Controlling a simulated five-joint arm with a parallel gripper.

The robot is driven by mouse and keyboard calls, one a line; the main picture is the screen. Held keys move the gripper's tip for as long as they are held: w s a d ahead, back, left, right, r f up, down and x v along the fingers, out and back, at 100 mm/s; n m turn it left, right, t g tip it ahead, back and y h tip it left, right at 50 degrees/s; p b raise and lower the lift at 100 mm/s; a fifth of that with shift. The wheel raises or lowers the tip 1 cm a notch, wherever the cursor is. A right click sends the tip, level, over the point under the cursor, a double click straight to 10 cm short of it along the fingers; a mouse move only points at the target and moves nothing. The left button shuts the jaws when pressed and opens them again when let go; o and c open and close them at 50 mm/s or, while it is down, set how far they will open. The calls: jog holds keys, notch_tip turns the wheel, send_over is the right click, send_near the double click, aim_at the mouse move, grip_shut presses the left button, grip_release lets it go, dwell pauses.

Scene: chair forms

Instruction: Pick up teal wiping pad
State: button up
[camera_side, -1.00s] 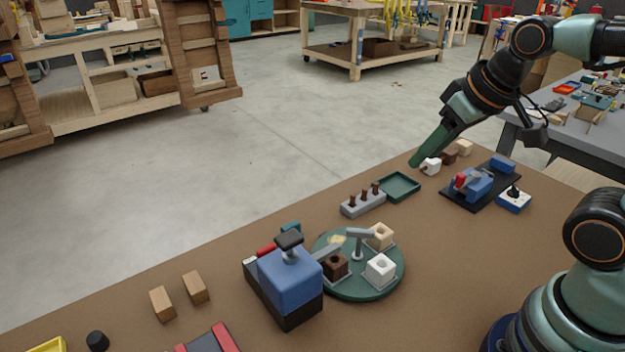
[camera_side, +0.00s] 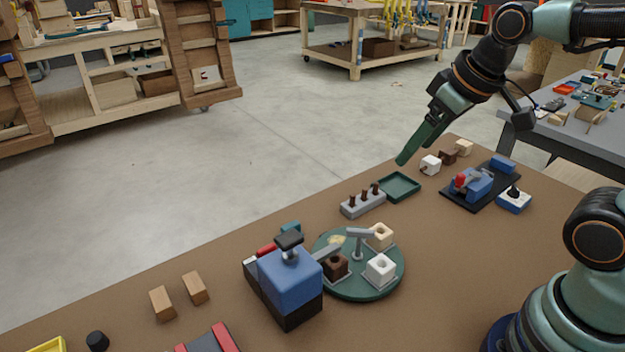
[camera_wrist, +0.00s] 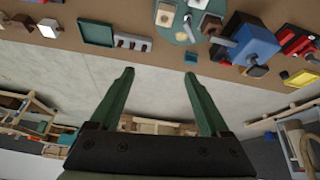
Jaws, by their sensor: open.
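The teal wiping pad (camera_side: 290,228) is a small block partly hidden behind the blue clamp-like device in the side view. My gripper (camera_side: 403,161) is above the far edge of the table, near the green tray and well to the right of the pad. In the wrist view my gripper (camera_wrist: 159,74) has its two green fingers spread apart with nothing between them.
The blue device (camera_side: 290,280) stands in front of the pad, and a green turntable (camera_side: 340,288) with blocks is to its right. A grey peg holder (camera_side: 363,204) and a green tray (camera_side: 400,187) lie farther right. Two wooden blocks (camera_side: 194,287) lie left.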

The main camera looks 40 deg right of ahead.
jog(key=w+a+n+g, duration=0.1)
jog(key=w+a+n, duration=0.1)
jog(key=w+n, duration=0.3)
jog(key=n+g, duration=0.4)
jog(key=n, duration=0.8)
send_over(291, 224)
notch_tip(291, 224, down, 13)
notch_tip(291, 224, down, 7)
jog(key=shift+w+d+r, duration=0.1)
jog(key=shift+d, duration=0.05)
jog(key=shift+a+f, duration=0.2)
jog(key=shift+f, duration=2.4)
grip_shut()
jog(key=shift+r, duration=0.1)
notch_tip(291, 224, up, 20)
